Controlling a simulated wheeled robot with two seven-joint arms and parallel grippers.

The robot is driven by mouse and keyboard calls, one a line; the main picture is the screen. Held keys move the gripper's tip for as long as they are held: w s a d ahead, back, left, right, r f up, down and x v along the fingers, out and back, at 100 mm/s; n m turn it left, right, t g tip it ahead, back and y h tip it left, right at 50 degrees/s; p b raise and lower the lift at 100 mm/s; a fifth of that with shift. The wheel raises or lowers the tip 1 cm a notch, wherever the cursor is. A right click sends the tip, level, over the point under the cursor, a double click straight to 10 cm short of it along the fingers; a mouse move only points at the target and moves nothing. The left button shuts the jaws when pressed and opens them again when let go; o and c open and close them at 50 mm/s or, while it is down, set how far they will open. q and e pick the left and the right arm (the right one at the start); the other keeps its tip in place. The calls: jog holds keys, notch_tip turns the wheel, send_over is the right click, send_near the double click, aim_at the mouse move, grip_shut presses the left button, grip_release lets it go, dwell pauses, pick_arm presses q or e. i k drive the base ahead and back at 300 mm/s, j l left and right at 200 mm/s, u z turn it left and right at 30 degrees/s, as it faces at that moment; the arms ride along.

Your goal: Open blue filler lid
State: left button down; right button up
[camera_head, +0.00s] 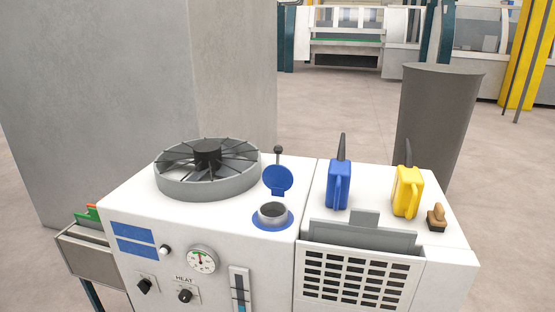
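The blue filler lid (278,180) stands tilted up behind the filler neck on top of the white machine. The round metal filler neck (272,213) sits in a blue ring, and its opening is uncovered. A thin dark lever with a round knob (279,150) rises just behind the lid. Neither of my grippers shows in the head view.
A round grey fan (207,170) sits left of the filler on the white machine top (312,185). A blue can (339,185), a yellow can (407,190) and a wooden-handled brush (436,217) stand to the right. A grey column (437,120) stands behind; a gauge (201,260) and knobs are in front.

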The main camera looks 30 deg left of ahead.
aim_at(278, 178)
jog(key=i+l+u, duration=0.1)
jog(key=u, duration=0.6)
jog(key=i+l+u, duration=0.25)
jog(key=l, duration=0.15)
jog(key=l+u, duration=0.2)
jog(key=l, duration=0.2)
jog(key=i+l+u, duration=0.1)
jog(key=l+u, duration=0.15)
jog(key=l, duration=0.2)
jog(key=i+l, duration=0.1)
jog(key=l, duration=1.2)
jog(key=i+u, duration=0.05)
jog(key=i, duration=0.05)
